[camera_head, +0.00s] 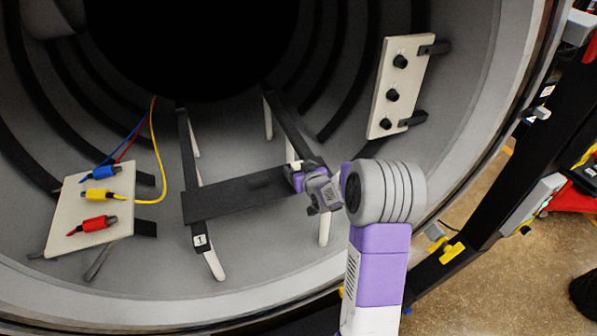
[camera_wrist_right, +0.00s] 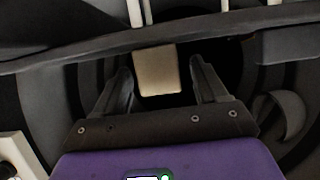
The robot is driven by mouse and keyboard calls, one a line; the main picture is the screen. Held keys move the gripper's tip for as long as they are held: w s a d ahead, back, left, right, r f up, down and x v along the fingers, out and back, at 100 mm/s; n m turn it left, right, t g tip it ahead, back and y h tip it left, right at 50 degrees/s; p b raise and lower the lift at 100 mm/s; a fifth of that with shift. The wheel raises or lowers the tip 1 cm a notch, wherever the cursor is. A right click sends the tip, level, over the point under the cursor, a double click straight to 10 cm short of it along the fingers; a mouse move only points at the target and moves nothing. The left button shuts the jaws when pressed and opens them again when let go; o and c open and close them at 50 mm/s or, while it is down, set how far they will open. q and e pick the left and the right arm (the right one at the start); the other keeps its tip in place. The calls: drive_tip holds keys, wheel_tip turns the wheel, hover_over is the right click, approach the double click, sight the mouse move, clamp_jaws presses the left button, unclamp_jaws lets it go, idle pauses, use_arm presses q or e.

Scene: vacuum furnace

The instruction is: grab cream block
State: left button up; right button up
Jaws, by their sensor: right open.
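The cream block (camera_wrist_right: 157,70) shows in the right wrist view, between the two dark fingers of my right gripper (camera_wrist_right: 160,78). A gap shows on each side of the block, so the fingers are open around or just short of it; I cannot tell the depth. In the head view my right gripper (camera_head: 297,168) is at the right rail of the dark rack (camera_head: 240,194), inside the furnace. A small pale patch shows just beyond it there, and the gripper and wrist hide most of that spot. My left gripper is not in view.
A cream panel with blue, yellow and red plugs (camera_head: 93,205) stands at the left. A cream panel with black knobs (camera_head: 399,85) is on the right wall. The furnace rim (camera_head: 480,190) curves around my arm. Pale posts (camera_head: 324,228) support the rack.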

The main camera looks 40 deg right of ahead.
drive_tip(key=shift+w, duration=0.25)
drive_tip(key=shift+c, duration=0.4)
drive_tip(key=c, duration=1.1)
